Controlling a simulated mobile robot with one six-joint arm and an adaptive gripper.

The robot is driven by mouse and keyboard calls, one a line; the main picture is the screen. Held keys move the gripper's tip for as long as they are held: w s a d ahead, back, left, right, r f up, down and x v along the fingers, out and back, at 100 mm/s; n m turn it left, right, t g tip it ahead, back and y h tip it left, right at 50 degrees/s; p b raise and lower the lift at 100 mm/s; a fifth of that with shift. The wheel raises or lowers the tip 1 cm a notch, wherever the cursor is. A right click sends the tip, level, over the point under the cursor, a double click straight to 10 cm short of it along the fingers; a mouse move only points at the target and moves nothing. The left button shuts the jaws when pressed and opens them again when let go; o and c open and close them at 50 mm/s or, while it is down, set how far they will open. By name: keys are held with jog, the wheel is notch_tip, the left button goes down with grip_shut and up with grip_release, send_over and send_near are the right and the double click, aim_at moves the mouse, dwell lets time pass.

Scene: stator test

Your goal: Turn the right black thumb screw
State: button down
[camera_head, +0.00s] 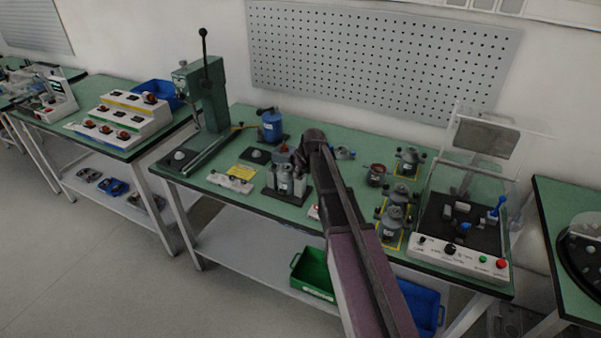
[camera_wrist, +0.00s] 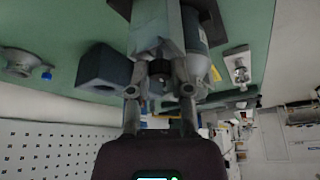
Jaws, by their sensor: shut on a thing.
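A grey clamp fixture (camera_head: 284,182) with metal blocks stands on a dark base near the middle of the green table. My arm reaches over it from the front right, and the arm's wrist hides part of its right side. In the wrist view, my gripper (camera_wrist: 160,78) has its two fingertips closed around a small black thumb screw (camera_wrist: 157,87) at the end of the grey fixture (camera_wrist: 152,30). A rounded grey metal part (camera_wrist: 196,45) sits right beside the fingers. The other thumb screw cannot be made out.
A dark block (camera_wrist: 103,68) stands close to the left finger in the wrist view. On the table are a green press (camera_head: 207,95), a blue canister (camera_head: 271,126), several motor parts and a clear-covered test box (camera_head: 458,252). A perforated board (camera_head: 375,58) is on the wall behind.

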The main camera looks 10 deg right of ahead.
jog(key=shift+s+a+m, duration=0.1)
jog(key=shift+a+m, duration=0.1)
jog(key=shift+m, duration=0.2)
jog(key=shift+a+m+h, duration=0.1)
jog(key=shift+m+h, duration=0.6)
jog(key=shift+m, duration=0.9)
jog(key=shift+m+h, duration=0.7)
jog(key=shift+m, duration=0.9)
jog(key=c, duration=0.5)
grip_release()
jog(key=shift+c, duration=0.2)
jog(key=shift+r, duration=0.1)
